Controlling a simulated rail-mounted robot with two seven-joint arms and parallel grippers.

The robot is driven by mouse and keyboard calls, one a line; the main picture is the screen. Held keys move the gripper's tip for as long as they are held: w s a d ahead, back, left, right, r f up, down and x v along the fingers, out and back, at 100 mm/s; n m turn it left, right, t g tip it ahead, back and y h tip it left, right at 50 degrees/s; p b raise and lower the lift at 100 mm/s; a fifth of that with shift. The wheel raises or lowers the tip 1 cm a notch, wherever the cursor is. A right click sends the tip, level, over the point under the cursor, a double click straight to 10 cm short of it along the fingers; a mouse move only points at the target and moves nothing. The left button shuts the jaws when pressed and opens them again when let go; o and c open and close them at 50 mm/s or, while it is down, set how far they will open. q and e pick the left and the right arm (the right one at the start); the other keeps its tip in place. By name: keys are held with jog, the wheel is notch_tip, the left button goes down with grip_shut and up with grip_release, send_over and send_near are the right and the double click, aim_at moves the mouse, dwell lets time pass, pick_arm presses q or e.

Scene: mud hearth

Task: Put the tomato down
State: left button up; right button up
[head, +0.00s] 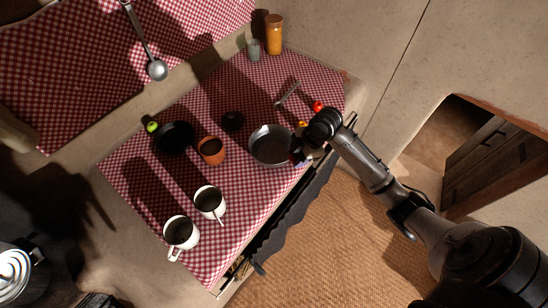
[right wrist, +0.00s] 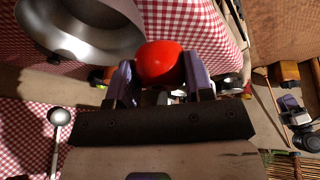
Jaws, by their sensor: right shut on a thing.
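The tomato (right wrist: 159,62) is red and round. In the right wrist view it sits between the two purple fingertips of my right gripper (right wrist: 159,82), which is shut on it. In the head view my right gripper (head: 301,153) is just right of the grey metal pan (head: 268,159), near the front edge of the checked cloth. The held tomato is hidden there by the gripper. The pan also shows at the upper left in the right wrist view (right wrist: 85,42). I cannot tell the tomato's height above the cloth. My left gripper is not in view.
A small red thing (head: 318,106) and a grey utensil (head: 288,92) lie behind the gripper. Left of the pan are a brown cup (head: 212,158), a dark pot (head: 174,139) and two white mugs (head: 181,234) (head: 209,201). The checked cloth (head: 240,200) is bare at front.

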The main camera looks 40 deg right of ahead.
jog(key=shift+w+n+g, duration=0.2)
jog(key=shift+n+g, duration=0.1)
jog(key=shift+n, duration=0.4)
jog(key=shift+w+f+n, duration=0.25)
jog(key=shift+f+n, duration=0.05)
jog(key=shift+f, duration=0.05)
jog(key=b, duration=0.3)
send_over(266, 159)
jog(key=d, duration=0.1)
jog(key=f, duration=0.6)
jog(key=shift+s+f, duration=0.15)
jog(key=shift+s, duration=0.15)
jog(key=shift+f, duration=2.05)
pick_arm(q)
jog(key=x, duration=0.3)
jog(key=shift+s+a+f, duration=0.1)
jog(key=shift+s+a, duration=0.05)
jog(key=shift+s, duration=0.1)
pick_arm(e)
jog(key=shift+d+f, duration=0.1)
jog(key=o, duration=0.7)
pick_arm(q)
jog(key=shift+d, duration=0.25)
